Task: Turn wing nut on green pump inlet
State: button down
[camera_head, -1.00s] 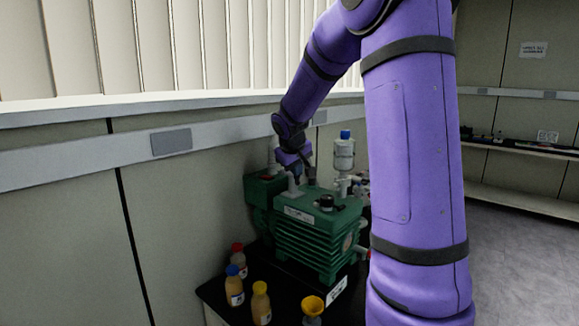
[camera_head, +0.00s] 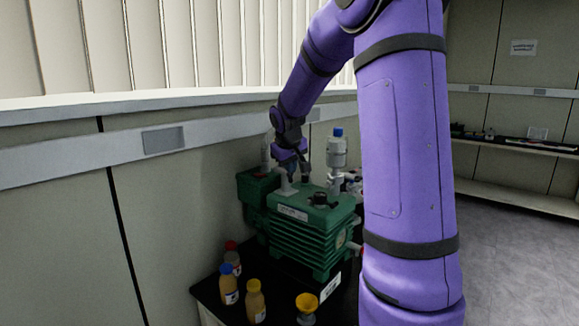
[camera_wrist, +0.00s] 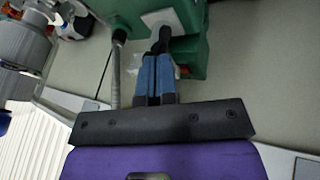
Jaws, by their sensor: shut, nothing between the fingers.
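The green pump (camera_head: 305,235) stands on a dark-topped bench against the wall. A pale inlet pipe (camera_head: 287,185) rises from its top left. My gripper (camera_head: 302,175) is down close to the pump's top beside that pipe. In the wrist view, my gripper (camera_wrist: 165,42) has its blue and dark fingers pressed together with nothing seen between them. The tips overlap the green pump body (camera_wrist: 187,52) in the picture; whether they touch it is unclear. I cannot make out the wing nut in either view; it may be hidden by the fingers or too small.
A wall with a grey rail (camera_head: 60,157) is close on the left.

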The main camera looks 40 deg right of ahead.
jog(key=shift+d+r+y, duration=0.1)
jog(key=shift+d+y, duration=0.25)
jog(key=shift+y, duration=0.55)
jog(key=shift+d+m+y, duration=0.4)
jog(key=shift+d+y, duration=0.05)
jog(key=shift+y, duration=0.65)
jog(key=d+y, duration=0.1)
jog(key=y, duration=0.3)
jog(key=shift+d+m, duration=0.4)
jog(key=shift+d+f, duration=0.15)
jog(key=shift+f, duration=0.05)
jog(key=shift+f, duration=0.1)
